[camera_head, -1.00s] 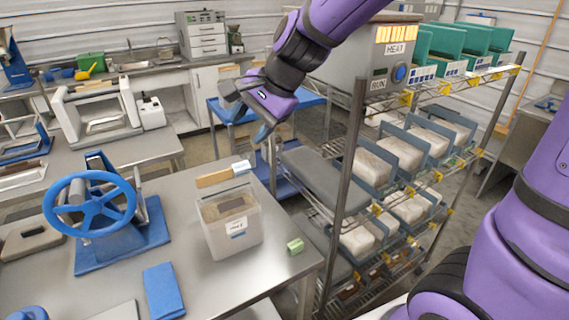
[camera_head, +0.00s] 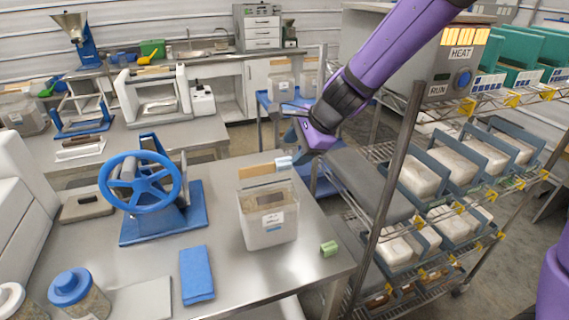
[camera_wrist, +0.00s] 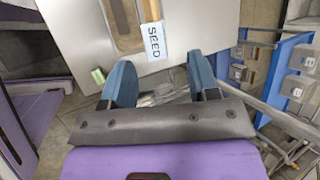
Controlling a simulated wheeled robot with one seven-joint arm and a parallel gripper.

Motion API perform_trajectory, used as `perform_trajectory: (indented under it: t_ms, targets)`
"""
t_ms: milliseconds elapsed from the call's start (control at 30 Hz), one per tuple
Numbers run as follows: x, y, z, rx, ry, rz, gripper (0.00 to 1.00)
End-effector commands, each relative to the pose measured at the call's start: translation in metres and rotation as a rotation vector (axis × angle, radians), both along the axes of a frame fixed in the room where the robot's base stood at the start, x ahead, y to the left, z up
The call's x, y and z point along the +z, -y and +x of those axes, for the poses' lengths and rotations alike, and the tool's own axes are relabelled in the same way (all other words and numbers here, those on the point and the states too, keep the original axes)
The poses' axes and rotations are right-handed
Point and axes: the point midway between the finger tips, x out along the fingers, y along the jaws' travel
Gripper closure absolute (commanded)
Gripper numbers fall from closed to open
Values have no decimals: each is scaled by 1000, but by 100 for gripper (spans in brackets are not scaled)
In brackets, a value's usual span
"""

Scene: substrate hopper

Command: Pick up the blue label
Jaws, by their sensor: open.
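The pale blue label (camera_head: 284,162) sits at the right end of a wooden strip (camera_head: 257,170), by the back rim of a clear bin (camera_head: 268,240). In the wrist view the label (camera_wrist: 154,42) reads "SEED" and lies just beyond the fingertips, roughly centred between them. My gripper (camera_head: 299,150) is open and empty, close to the label on its right in the head view. Its two blue fingers also show in the wrist view (camera_wrist: 160,68). I cannot tell whether a finger touches the label.
A small green block (camera_head: 329,248) lies right of the bin. A blue handwheel press (camera_head: 141,185) and a blue cloth-like pad (camera_head: 196,275) are on the steel table (camera_head: 235,285). A wire rack (camera_head: 398,190) with bins stands to the right. A blue cart (camera_head: 265,105) is behind.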

Motion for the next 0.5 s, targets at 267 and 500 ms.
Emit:
perform_trajectory:
  t_ms: [267,500]
  targets:
    - [-33,-14,6,-1,-5,-1,45]
    - [-43,-21,10,1,-2,-1,45]
